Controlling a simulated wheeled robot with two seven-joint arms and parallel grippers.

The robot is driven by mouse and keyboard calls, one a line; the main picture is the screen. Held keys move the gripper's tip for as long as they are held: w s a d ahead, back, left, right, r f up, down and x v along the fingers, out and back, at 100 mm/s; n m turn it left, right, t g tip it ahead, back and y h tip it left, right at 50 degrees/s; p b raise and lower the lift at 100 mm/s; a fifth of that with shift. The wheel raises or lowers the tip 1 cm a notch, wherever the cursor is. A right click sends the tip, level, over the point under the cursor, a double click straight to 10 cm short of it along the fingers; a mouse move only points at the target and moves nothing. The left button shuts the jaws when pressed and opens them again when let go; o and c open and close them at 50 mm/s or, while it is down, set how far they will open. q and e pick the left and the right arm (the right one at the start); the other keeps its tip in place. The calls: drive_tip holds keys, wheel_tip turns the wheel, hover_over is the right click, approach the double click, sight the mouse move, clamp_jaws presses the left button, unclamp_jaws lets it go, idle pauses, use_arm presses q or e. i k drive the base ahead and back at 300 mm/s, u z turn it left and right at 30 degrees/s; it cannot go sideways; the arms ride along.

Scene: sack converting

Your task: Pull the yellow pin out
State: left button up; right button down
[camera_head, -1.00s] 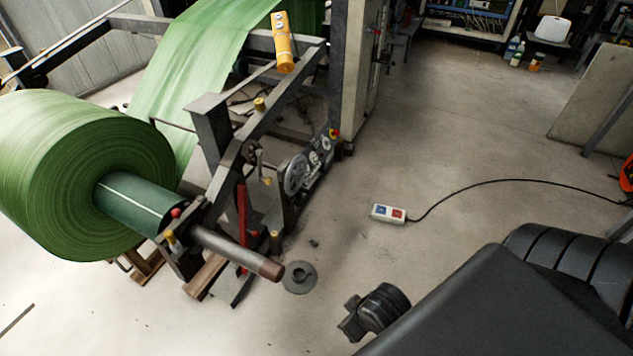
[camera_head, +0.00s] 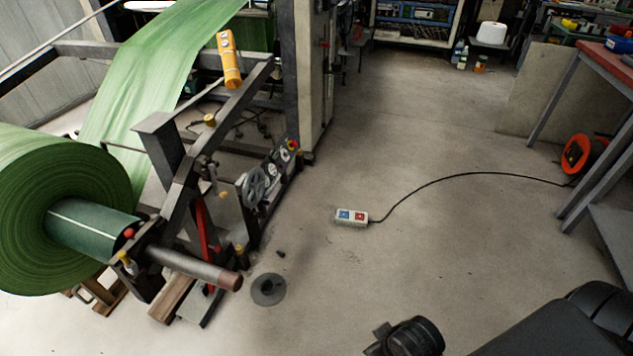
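A small yellow pin (camera_head: 124,261) sits on the dark bracket at the end of the roll's shaft, just below a red knob (camera_head: 129,233). The big green roll (camera_head: 60,180) lies to its left on a dark green core, and a bare steel shaft (camera_head: 190,266) sticks out to its right. How deep the pin sits is too small to tell. Neither gripper's fingers show; only black parts of my own body are at the lower right, well apart from the pin.
A yellow pendant (camera_head: 229,60) hangs over the frame. A round plate (camera_head: 268,289) lies on the floor near the shaft end. A switch box (camera_head: 351,217) with a black cable lies mid-floor. A red-topped bench (camera_head: 608,62) and orange reel (camera_head: 577,154) are right. Much central floor is clear.

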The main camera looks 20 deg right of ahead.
sight(123, 255)
drive_tip(key=z, duration=1.75)
drive_tip(key=i, duration=1.95)
drive_tip(key=u, duration=2.35)
drive_tip(key=k, duration=0.65)
drive_tip(key=u, duration=1.4)
